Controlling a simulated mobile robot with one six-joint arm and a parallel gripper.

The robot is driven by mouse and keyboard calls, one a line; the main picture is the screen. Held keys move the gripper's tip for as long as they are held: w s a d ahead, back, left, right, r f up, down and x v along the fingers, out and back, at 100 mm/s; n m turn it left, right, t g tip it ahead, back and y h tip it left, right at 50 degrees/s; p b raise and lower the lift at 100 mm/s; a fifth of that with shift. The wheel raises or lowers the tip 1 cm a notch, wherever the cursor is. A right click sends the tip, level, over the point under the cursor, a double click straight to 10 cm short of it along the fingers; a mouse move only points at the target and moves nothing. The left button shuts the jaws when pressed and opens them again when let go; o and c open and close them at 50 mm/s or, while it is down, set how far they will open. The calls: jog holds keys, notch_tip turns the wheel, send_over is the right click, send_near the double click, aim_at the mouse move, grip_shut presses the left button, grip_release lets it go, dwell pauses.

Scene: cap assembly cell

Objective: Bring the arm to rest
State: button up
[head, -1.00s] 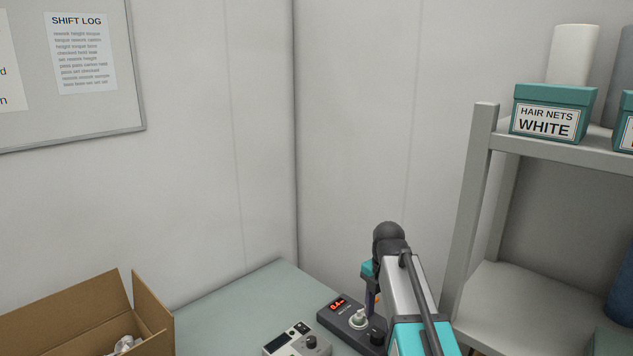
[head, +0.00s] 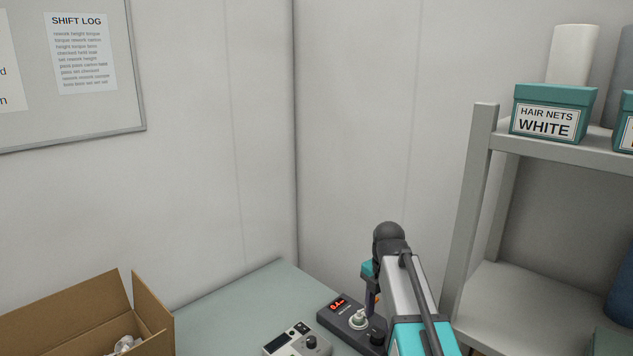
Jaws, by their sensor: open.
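My arm rises from the bottom edge right of centre, bends at a dark joint and drops behind its own silver and teal link. My gripper (head: 371,302) is a small dark shape pointing down beside that link, mostly hidden by it. It is open, and I see nothing held in it. It is close to a dark torque device with a red lit display (head: 346,313). A small pale green and white piece (head: 359,318) is on that device, just left of the gripper; I cannot tell whether they touch.
A grey control box with a knob (head: 298,340) sits on the green-grey bench (head: 240,302). An open cardboard box (head: 75,318) with crumpled white contents is at lower left. A grey shelf rack (head: 477,190) bearing a hair nets box (head: 550,112) stands right of my arm. Walls meet behind.

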aim_at(378, 334)
jog(key=shift+r+b, duration=0.9)
jog(key=shift+r, duration=3.15)
jog(key=shift+f+p, duration=1.65)
jog(key=shift+f, duration=5.25)
jog(key=shift+s+r, duration=0.1)
jog(key=shift+s, duration=0.05)
